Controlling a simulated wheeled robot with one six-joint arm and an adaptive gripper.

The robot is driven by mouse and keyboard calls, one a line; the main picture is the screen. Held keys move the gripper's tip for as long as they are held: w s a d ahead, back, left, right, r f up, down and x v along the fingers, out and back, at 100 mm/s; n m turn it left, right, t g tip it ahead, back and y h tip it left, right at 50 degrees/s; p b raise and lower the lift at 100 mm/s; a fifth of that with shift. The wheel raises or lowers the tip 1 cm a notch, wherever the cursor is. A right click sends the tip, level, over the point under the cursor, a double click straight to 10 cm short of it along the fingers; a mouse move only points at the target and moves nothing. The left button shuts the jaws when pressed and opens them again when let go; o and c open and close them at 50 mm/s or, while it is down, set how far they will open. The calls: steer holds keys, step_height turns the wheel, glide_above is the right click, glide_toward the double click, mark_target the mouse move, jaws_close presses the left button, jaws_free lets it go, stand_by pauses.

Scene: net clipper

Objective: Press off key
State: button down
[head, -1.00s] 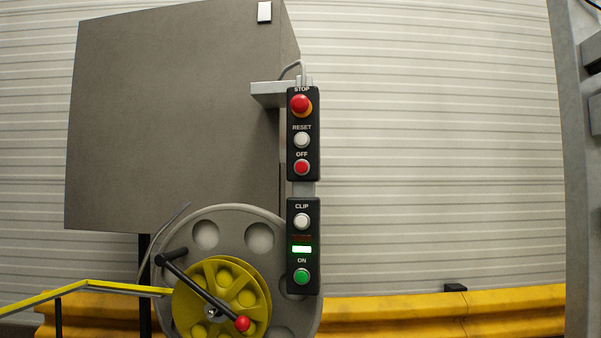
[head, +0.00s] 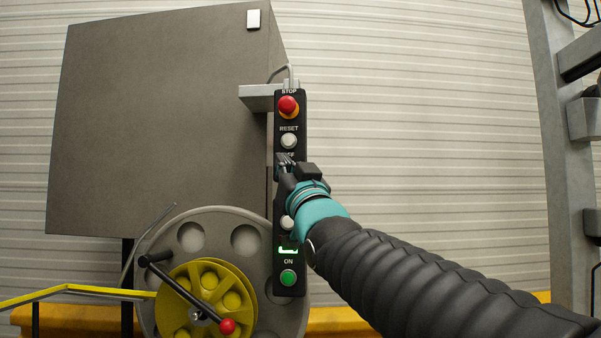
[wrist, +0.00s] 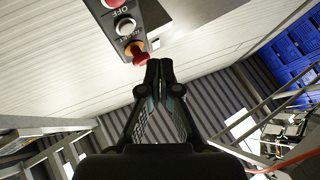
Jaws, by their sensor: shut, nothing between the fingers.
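The black control box (head: 298,108) hangs beside the grey cabinet. In the head view my gripper (head: 285,160) covers the red OFF key and most of its label. In the wrist view the panel appears upside down, and the red OFF key (wrist: 111,3) is cut by the top edge. The white RESET button (head: 289,140) and red STOP button (head: 288,105) are above my gripper in the head view. My gripper's fingers are shut and empty. In the wrist view the fingertips (wrist: 161,67) lie beside the STOP button, clear of the OFF key.
The lower panel has a partly hidden CLIP button (head: 287,222), a lit green display and the green ON button (head: 288,278). A yellow reel (head: 207,300) with a crank stands lower left. A grey metal frame (head: 562,150) stands at the right. The wall right of the panel is bare.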

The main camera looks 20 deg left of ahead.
steer(key=shift+s+a+r+y, duration=0.25)
steer(key=shift+a+r+y, duration=0.05)
steer(key=w+a+p, duration=0.2)
steer(key=w+p, duration=0.4)
steer(key=w, duration=0.2)
steer(key=shift+w+a, duration=0.25)
steer(key=shift+a, duration=0.05)
stand_by(1.5)
steer(key=shift+w+a, duration=0.1)
steer(key=shift+w, duration=0.3)
